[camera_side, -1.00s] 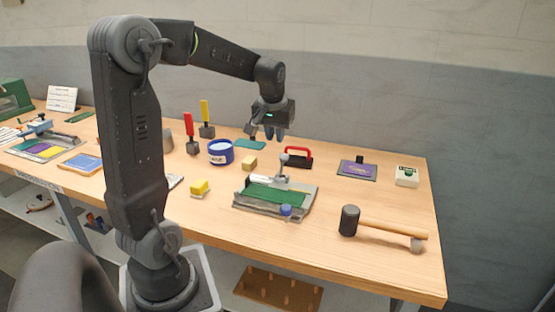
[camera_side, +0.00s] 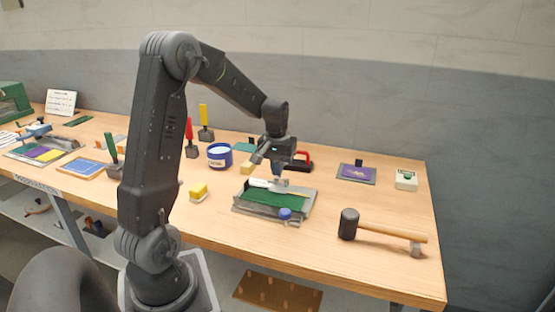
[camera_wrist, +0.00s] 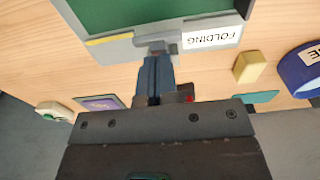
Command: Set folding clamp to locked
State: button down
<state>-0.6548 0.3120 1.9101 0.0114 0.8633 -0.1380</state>
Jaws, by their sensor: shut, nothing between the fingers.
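The folding clamp is a grey fixture (camera_side: 242,209) with a green panel (camera_side: 274,198) on the bench, and a blue knob (camera_side: 285,214) at its front. In the wrist view, its grey edge (camera_wrist: 215,22) carries a white "FOLDING" label (camera_wrist: 212,37) and a yellow strip (camera_wrist: 108,39). My gripper (camera_side: 277,175) is shut and empty, pointing down at the clamp's back edge. In the wrist view, my gripper's fingertips (camera_wrist: 157,60) are at a small grey part (camera_wrist: 155,46) on that edge; I cannot tell whether they touch. The ball-topped lever is not clearly visible now.
A mallet (camera_side: 385,229) lies right of the clamp. A yellow block (camera_side: 198,190) and a blue tin (camera_side: 220,155) are to the left. Bare bench lies between the clamp and the mallet.

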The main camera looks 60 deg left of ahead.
jog(key=shift+s+d+f+t+y, duration=0.35)
jog(key=shift+t+y, duration=0.25)
dwell(0.7)
jog(key=shift+s+d+f+t+y, duration=0.2)
jog(key=shift+d+f+t+y, duration=0.1)
jog(key=shift+t+y, duration=0.2)
jog(key=shift+s+d+f, duration=0.3)
jog(key=shift+s+f, duration=0.05)
jog(key=shift+f, duration=0.45)
